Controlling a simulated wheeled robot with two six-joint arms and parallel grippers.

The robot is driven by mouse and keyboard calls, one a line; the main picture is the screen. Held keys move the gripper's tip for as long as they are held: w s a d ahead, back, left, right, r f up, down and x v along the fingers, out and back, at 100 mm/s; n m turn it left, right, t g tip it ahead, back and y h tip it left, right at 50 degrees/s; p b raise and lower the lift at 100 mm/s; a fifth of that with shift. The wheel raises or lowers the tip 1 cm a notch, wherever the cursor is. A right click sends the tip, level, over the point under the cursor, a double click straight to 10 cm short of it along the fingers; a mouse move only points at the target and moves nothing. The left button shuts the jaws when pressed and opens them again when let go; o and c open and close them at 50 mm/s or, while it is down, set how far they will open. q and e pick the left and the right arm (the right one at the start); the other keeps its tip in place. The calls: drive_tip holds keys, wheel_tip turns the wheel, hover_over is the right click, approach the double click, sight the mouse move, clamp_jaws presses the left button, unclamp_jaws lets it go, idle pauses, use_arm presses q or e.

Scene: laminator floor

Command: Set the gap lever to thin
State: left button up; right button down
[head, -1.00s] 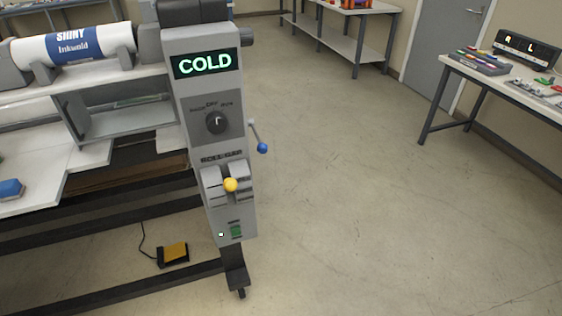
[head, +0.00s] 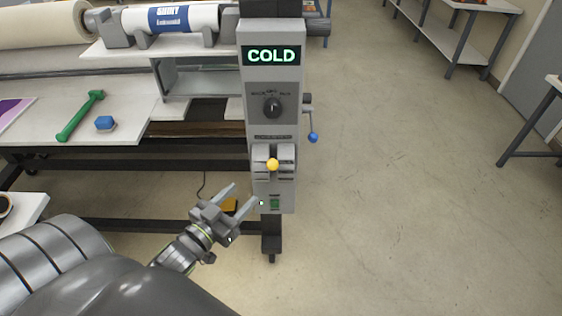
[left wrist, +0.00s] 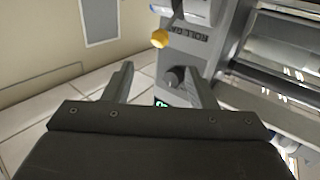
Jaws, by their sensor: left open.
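The gap lever has a round yellow knob (head: 272,164) and sits in a slotted block on the lower half of the grey control panel (head: 285,115). In the left wrist view the panel looks turned over, with the yellow knob (left wrist: 160,38) beside lettering that reads in part "ROLL". The lever's exact notch is too small to tell. My left gripper (head: 246,193) is open and empty, below and left of the knob, apart from it. In the left wrist view its two fingers (left wrist: 160,72) stand wide apart. My right gripper is out of view.
The panel has a lit COLD display (head: 271,55), a dark dial (head: 272,107) and a green switch (head: 275,203). A blue-knobbed lever (head: 313,137) juts from its right side.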

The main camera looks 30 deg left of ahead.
use_arm(q)
drive_tip(key=b, duration=0.3)
approach(273, 163)
drive_tip(key=w+f, duration=0.1)
drive_tip(key=w, duration=1.1)
drive_tip(key=shift+w+p, duration=0.3)
drive_tip(key=shift+p, duration=0.05)
drive_tip(key=shift+d+f, duration=0.1)
drive_tip(key=shift+f, duration=0.05)
clamp_jaws()
